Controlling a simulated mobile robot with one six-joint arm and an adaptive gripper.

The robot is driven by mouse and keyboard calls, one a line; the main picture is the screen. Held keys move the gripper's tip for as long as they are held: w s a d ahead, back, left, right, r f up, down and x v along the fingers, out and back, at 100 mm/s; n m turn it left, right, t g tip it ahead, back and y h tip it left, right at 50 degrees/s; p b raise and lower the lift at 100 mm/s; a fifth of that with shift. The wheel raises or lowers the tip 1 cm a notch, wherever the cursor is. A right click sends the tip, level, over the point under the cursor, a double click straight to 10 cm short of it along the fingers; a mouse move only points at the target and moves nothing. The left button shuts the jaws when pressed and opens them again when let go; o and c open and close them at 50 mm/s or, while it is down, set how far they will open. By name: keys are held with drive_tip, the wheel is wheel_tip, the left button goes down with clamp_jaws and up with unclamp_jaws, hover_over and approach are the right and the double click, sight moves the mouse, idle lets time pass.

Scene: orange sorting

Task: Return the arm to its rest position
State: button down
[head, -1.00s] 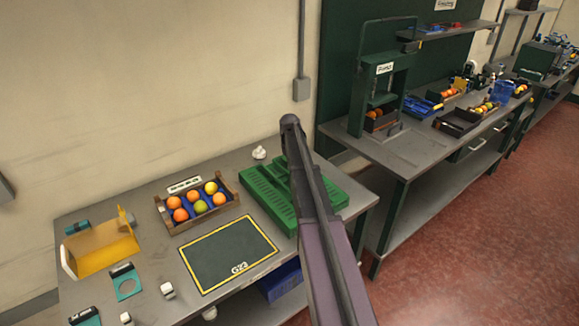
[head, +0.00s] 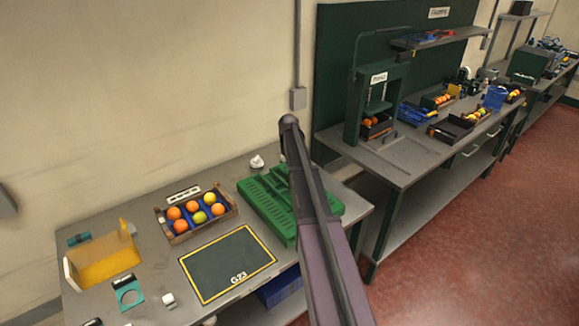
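My arm (head: 315,210) rises from the bottom of the head view and reaches up over the right end of the near table. Its upper end is a dark rounded joint in front of the wall. My gripper is not visible in this view, so what it holds cannot be seen. The arm hides part of the green crate (head: 262,210) behind it. I cannot tell whether the arm touches anything; it appears to be above the table.
The near grey table (head: 175,268) holds a wooden box (head: 180,238) of several oranges, a dark mat (head: 228,262) marked G23, and a yellow bin (head: 105,262). A press (head: 372,105) stands on the right bench (head: 400,165). Red floor (head: 470,240) at right is clear.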

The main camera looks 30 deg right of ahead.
drive_tip(key=shift+a, duration=0.1)
idle(0.3)
drive_tip(key=s+a+f+b, duration=0.4)
drive_tip(key=s+a, duration=1)
drive_tip(key=a, duration=0.1)
drive_tip(key=s+a+f+m+b, duration=0.1)
drive_tip(key=s+a+f+b, duration=0.3)
drive_tip(key=s+a, duration=1.1)
drive_tip(key=shift+m, duration=0.3)
drive_tip(key=shift+s, duration=0.1)
